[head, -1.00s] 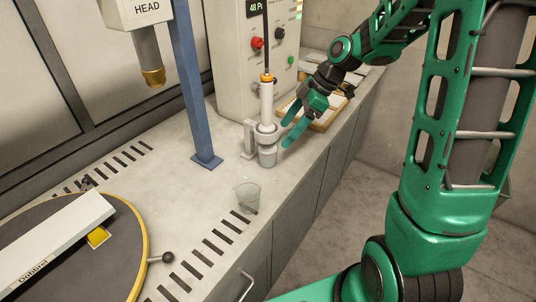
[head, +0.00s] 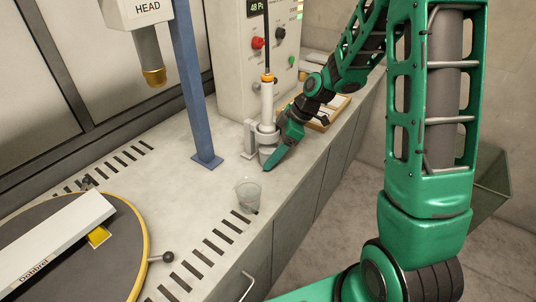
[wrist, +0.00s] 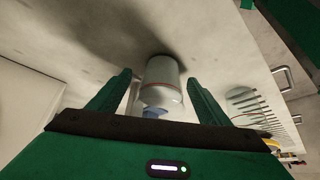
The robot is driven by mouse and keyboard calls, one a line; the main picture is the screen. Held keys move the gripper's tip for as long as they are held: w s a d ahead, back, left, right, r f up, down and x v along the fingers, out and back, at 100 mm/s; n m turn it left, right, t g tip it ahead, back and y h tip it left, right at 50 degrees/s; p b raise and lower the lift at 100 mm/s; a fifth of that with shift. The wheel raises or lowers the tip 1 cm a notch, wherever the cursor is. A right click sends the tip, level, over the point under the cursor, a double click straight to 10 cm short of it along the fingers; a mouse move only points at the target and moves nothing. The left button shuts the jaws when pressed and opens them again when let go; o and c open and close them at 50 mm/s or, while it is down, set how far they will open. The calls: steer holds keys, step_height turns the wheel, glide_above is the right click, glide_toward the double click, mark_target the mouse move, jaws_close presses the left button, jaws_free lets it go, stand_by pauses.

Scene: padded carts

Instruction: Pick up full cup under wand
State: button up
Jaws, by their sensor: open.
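The cup under the wand (head: 266,152) stands on the bench below the white wand (head: 267,102) with its orange collar. My gripper (head: 273,160) is at this cup from the right, low over the bench; one finger partly covers it. In the wrist view the cup (wrist: 163,78) is between the two open fingers of my gripper (wrist: 159,84), with a visible gap on each side. The cup looks pale and grey; its fill level cannot be made out. Part of the far finger is hidden in the head view.
A second clear cup (head: 247,194) stands nearer on the bench, beside dark slots. A blue post (head: 193,90) rises left of the wand, with a grey control box (head: 235,60) behind. A round turntable (head: 120,270) lies at lower left. The bench between is bare.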

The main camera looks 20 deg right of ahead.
steer(key=c, duration=1.1)
steer(key=shift+r, duration=0.1)
